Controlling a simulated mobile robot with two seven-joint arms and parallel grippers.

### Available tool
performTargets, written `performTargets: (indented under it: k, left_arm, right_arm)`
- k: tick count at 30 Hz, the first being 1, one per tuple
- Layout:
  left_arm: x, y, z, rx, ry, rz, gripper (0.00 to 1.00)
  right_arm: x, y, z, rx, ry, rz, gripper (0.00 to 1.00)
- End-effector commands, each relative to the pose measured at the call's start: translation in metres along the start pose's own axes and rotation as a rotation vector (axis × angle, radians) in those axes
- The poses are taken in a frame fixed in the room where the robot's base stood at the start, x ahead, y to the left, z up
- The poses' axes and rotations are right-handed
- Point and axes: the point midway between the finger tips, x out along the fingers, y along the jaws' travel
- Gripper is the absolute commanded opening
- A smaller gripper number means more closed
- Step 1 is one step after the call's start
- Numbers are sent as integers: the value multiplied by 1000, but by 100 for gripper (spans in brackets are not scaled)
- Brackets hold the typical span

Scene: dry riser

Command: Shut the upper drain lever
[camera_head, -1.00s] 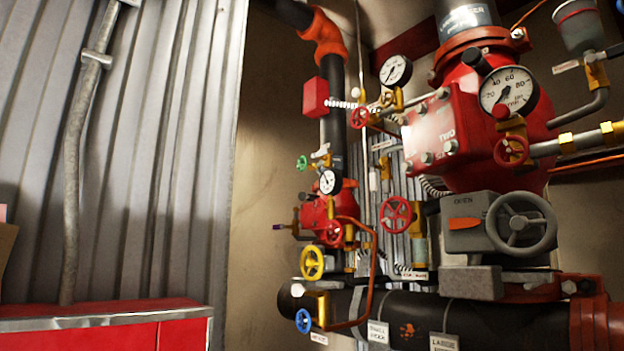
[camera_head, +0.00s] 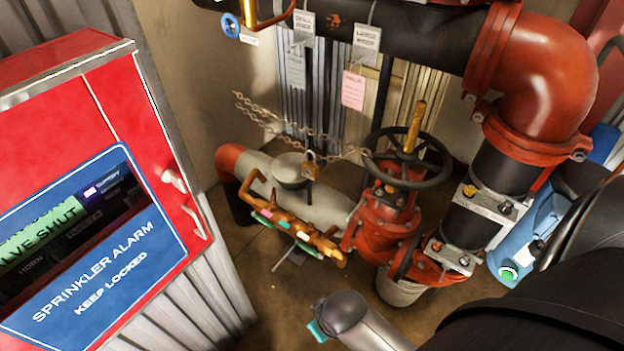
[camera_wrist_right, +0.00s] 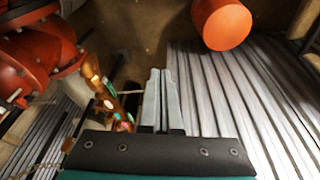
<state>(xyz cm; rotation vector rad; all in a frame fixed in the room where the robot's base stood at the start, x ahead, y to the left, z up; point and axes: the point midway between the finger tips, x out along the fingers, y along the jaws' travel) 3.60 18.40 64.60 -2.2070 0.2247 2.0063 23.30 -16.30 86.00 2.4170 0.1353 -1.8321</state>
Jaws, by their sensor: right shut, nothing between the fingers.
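I cannot pick out the upper drain lever for certain in either view now. A copper-coloured pipe piece with several coloured ends (camera_head: 290,225) lies along the grey pipe low in the middle of the head view; it seems to show also in the wrist view (camera_wrist_right: 108,98), left of the fingers. My right gripper (camera_wrist_right: 162,75) shows in the wrist view with its two grey fingers together and nothing between them. It points towards the corrugated wall and floor, apart from the pipes. My left gripper is not seen.
A red sprinkler alarm cabinet (camera_head: 60,70) fills the left. A red gate valve with a dark handwheel (camera_head: 436,170) stands mid-right, with a chain (camera_head: 290,125) and padlock (camera_head: 311,166). A large red elbow pipe (camera_head: 545,80) is at right. Some floor (camera_head: 270,295) is clear.

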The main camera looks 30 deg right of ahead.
Motion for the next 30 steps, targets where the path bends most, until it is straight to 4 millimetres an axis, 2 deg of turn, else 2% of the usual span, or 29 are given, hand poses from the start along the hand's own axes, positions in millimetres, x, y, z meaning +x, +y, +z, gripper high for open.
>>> performTargets:
  k: [1, 5, 8, 10, 12, 21, 30]
  left_arm:
    - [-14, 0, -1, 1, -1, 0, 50]
    - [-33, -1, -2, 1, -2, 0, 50]
    - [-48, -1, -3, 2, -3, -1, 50]
    - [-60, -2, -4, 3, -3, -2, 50]
    - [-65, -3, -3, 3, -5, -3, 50]
    - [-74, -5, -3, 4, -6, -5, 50]
    - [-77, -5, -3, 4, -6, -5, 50]
  right_arm:
    - [-28, 4, -18, 13, 24, 6, 0]
    - [-82, 14, -58, 62, 81, 25, 0]
    - [-132, 27, -96, 129, 150, 46, 0]
    - [-173, 41, -133, 207, 227, 66, 0]
    - [-202, 54, -163, 290, 296, 79, 0]
    - [-293, 100, -263, 619, 569, 74, 0]
    - [-381, 142, -339, 931, 824, -16, 0]
